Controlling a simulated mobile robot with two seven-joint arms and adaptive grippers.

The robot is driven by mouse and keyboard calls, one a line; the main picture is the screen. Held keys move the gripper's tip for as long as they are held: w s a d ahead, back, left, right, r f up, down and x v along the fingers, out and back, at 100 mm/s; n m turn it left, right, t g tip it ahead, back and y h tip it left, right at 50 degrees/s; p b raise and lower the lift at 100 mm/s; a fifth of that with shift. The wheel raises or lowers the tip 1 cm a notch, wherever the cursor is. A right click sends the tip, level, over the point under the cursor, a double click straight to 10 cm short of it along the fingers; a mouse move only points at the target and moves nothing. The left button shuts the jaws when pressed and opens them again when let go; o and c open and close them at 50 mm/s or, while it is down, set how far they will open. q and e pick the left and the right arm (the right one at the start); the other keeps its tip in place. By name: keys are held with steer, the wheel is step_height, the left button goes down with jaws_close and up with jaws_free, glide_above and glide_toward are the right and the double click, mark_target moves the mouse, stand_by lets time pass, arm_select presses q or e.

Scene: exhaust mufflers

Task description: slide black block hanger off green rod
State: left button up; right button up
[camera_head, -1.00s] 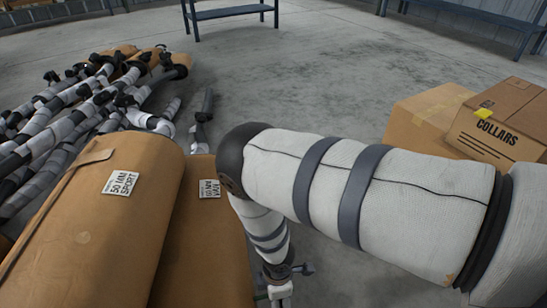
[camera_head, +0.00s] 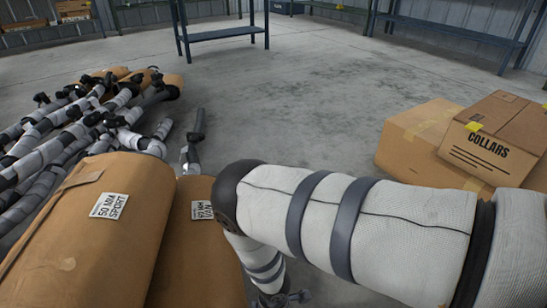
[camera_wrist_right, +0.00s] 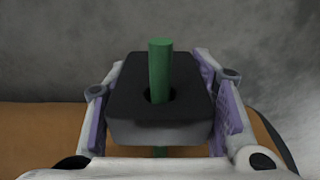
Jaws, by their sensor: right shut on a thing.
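In the right wrist view, the black block hanger (camera_wrist_right: 132,98) sits between the purple-padded fingers of my right gripper (camera_wrist_right: 160,105). The gripper is shut on it. The green rod (camera_wrist_right: 160,72) passes through the hole in the block, with its end sticking out above the top face. A little of the rod also shows below the block. My left gripper is not seen.
Two brown mufflers, one labelled 50 MM SPORT (camera_head: 110,245) and one partly covered (camera_head: 200,250), lie close left of my right arm. A pile of pipes and mufflers (camera_head: 75,130) lies behind. Cardboard boxes (camera_head: 495,138) stand at right. The floor between is clear.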

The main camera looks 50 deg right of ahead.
steer(key=shift+d, duration=0.1)
steer(key=s+d+p, duration=0.1)
steer(key=s+d, duration=0.3)
steer(key=d, duration=0.3)
steer(key=shift+s+d+p, duration=0.25)
steer(key=shift+s+p, duration=0.05)
steer(key=shift+s, duration=0.05)
stand_by(0.9)
stand_by(0.4)
